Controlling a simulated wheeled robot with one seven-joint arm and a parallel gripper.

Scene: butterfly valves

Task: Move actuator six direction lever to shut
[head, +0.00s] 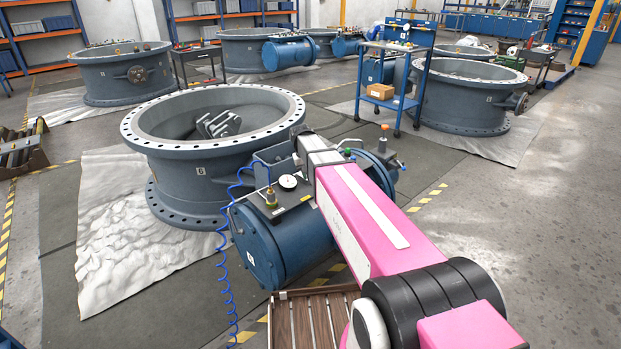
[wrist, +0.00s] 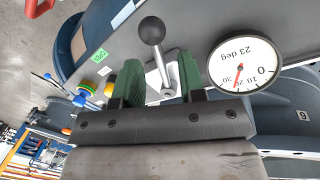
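The direction lever (wrist: 152,30), a metal rod with a black ball knob, stands between the two green fingers of my gripper (wrist: 160,78) in the wrist view. The fingers are apart, with a gap at the rod's left; the right finger is close to the rod. Contact there cannot be told. In the head view, the blue actuator (head: 262,250) sits beside the valve body marked 6 (head: 199,170). My pink arm hides the lever and most of the gripper there.
A white dial (wrist: 245,64) reading "23 deg" is close to the right finger. A red part (wrist: 38,7) is at the upper left. A coiled blue hose (head: 225,275) hangs from the actuator. A slatted wooden platform (head: 308,320) is below. A blue cart (head: 388,88) stands behind.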

